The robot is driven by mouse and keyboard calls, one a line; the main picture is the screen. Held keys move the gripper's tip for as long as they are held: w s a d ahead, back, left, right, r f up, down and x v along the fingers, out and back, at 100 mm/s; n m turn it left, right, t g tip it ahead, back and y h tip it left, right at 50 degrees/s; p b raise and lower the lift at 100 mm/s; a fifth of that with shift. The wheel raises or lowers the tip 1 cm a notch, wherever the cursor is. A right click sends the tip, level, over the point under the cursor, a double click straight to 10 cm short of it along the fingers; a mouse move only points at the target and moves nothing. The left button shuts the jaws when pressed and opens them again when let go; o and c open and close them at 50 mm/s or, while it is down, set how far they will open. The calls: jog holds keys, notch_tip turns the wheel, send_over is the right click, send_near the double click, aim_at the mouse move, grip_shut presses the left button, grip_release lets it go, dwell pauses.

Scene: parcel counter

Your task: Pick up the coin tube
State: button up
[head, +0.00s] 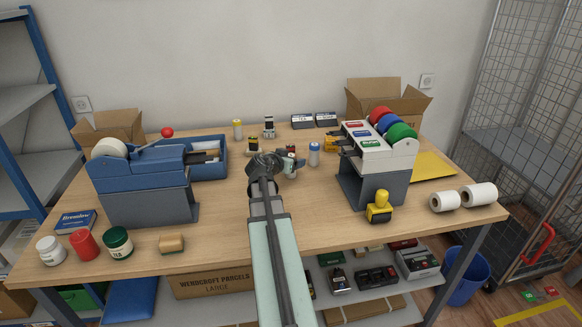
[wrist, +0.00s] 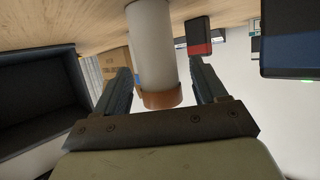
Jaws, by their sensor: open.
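The coin tube (wrist: 152,45) is a white cylinder with a copper-brown end, seen close up in the wrist view. My gripper (wrist: 160,70) is open, with one finger on each side of the tube. A gap shows on both sides of the tube near its brown end. In the head view my gripper (head: 287,166) is low over the middle of the table, and my wrist hides much of the spot. I cannot surely make out the tube there.
A blue-capped tube (head: 314,154) stands just right of my gripper. A yellow-capped tube (head: 237,129) stands at the back left. A blue tray (head: 222,158) is left, and a grey-white dispenser (head: 362,185) is right. The front middle of the table is mostly clear.

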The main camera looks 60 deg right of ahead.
jog(key=shift+c, duration=0.3)
jog(key=c, duration=1.1)
